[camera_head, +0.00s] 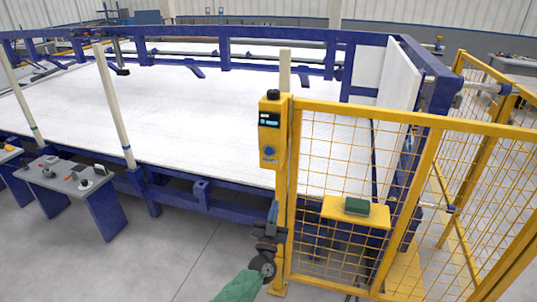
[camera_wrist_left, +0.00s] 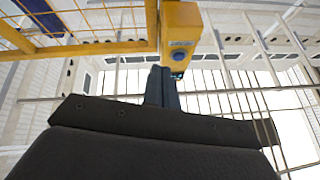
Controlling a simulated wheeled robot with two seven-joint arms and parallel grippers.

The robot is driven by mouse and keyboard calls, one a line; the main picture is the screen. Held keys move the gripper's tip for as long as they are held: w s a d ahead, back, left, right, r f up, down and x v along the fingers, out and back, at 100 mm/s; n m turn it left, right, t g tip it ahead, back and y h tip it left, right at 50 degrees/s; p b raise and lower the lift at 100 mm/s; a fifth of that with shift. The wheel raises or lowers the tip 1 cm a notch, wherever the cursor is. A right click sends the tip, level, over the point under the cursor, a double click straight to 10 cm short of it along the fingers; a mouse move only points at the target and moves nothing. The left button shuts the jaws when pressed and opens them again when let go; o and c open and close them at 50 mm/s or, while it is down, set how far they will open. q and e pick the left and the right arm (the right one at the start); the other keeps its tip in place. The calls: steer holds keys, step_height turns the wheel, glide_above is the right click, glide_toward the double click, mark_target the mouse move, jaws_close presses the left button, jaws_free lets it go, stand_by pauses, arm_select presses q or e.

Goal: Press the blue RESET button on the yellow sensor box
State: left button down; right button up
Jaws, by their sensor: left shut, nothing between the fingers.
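The yellow sensor box (camera_head: 270,133) is mounted on the yellow fence post. Its blue button (camera_head: 269,151) is on the lower front, under a small lit display. My left gripper (camera_head: 273,208) points up below the box, in front of the post, with a gap to the box in the head view. Its fingers are shut and empty. The fingertips (camera_wrist_left: 161,72) show just below and left of the button; contact cannot be told. My right gripper is not in view.
A yellow mesh fence (camera_head: 345,165) runs right from the post. Behind it a yellow shelf (camera_head: 372,213) carries a green block (camera_head: 357,206). A large white table with a blue frame (camera_head: 205,198) fills the back. A grey control panel (camera_head: 75,176) stands left. The floor between is clear.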

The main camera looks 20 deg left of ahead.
mark_target(269, 151)
arm_select(q)
steer(key=a+r+n+g+y, duration=0.2)
steer(key=a+r+n+y, duration=0.3)
steer(key=r+y, duration=0.6)
steer(key=r+n, duration=0.1)
steer(key=n, duration=0.1)
steer(key=shift+a+n, duration=0.15)
steer(key=shift+n, duration=0.25)
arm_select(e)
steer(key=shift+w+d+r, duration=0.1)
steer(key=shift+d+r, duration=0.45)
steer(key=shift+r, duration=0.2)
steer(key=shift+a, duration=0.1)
arm_select(q)
steer(key=shift+w+r+b, duration=0.1)
steer(key=shift+w+b, duration=1.9)
steer(key=shift+w, duration=2.4)
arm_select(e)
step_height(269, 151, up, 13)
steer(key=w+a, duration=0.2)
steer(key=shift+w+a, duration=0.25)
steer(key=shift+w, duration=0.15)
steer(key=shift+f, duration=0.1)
arm_select(q)
steer(key=shift+w, duration=0.1)
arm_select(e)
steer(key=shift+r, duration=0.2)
